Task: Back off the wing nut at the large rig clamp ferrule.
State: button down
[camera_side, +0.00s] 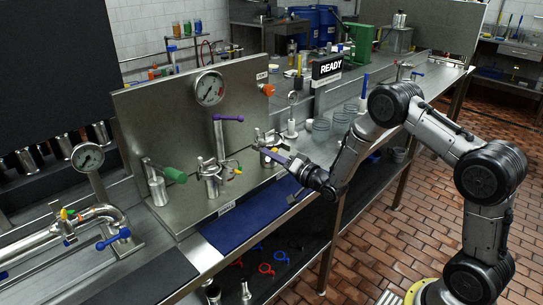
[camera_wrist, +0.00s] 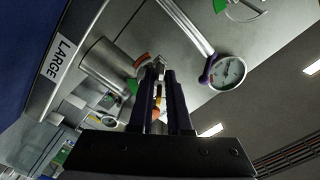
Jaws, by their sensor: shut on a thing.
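In the wrist view, the large rig is a grey metal cylinder (camera_wrist: 106,62) beside a "LARGE" label (camera_wrist: 62,57). A clamp with a small metallic wing nut (camera_wrist: 155,68) is at its end. My gripper (camera_wrist: 160,76) has its two dark fingers closed on this wing nut, which they partly hide. In the side view, my gripper (camera_side: 268,152) reaches in from the right to the rightmost fitting (camera_side: 264,138) on the bench panel. The wing nut cannot be made out there.
A steel panel carries a pressure gauge (camera_side: 210,88). Left of my gripper stand a fitting with a purple-handled lever (camera_side: 229,118) and one with a green handle (camera_side: 174,175). Glass dishes (camera_side: 322,127) stand to the right. A blue mat (camera_side: 240,215) lies in front, clear.

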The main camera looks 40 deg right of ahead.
jog(key=shift+n, duration=1.5)
jog(key=c, duration=1)
grip_release()
